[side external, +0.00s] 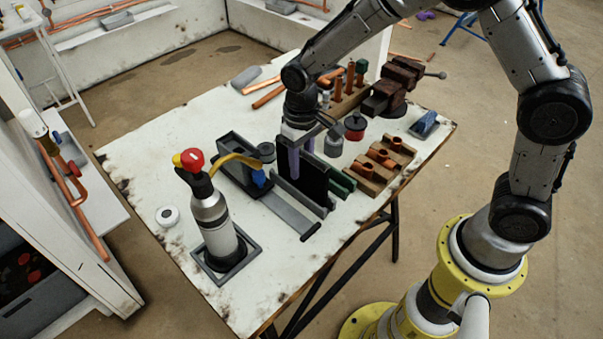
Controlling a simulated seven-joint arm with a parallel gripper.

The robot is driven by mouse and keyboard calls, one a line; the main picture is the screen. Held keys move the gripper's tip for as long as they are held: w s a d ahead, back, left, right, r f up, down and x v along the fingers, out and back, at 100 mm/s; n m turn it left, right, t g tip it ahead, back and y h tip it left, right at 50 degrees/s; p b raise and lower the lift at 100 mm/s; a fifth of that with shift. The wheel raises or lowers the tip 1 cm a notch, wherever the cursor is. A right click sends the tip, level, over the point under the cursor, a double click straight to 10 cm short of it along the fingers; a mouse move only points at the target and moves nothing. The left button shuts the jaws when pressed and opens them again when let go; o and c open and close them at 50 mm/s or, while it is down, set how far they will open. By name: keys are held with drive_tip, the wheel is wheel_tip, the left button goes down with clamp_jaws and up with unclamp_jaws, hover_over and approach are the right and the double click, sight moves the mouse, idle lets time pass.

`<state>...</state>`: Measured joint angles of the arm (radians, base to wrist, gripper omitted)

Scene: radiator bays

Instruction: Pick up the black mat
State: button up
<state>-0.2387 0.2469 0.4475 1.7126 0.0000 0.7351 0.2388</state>
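The black mat (312,186) is a thin dark sheet standing upright in a grey slotted rack (287,197) on the white table. My gripper (307,161) is above the rack, pointing down, at the mat's upper part. Its two pale purple fingers look spread apart, one in front of the mat's left part and one near its right edge. I cannot tell whether either finger touches the mat. The mat's lower edge is hidden by the rack's front plate.
A torch cylinder (212,214) with a red knob stands in a square tray at front left. A grey box (236,160) is left of the rack. Wooden blocks with copper clips (380,165) and a rusty vise (392,88) are right. The table's left part (150,150) is mostly clear.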

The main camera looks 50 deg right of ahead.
clamp_jaws()
drive_tip(key=shift+r, duration=0.15)
drive_tip(key=shift+r, duration=0.65)
drive_tip(key=s+d+r, duration=0.3)
drive_tip(key=s+r, duration=0.8)
drive_tip(key=s, duration=0.2)
drive_tip(key=w+d+f, duration=0.2)
drive_tip(key=w+d, duration=0.2)
drive_tip(key=w, duration=0.9)
drive_tip(key=shift+d+f, duration=0.15)
drive_tip(key=shift+f, duration=1.3)
drive_tip(key=shift+d+f, duration=0.1)
drive_tip(key=shift+f, duration=1.35)
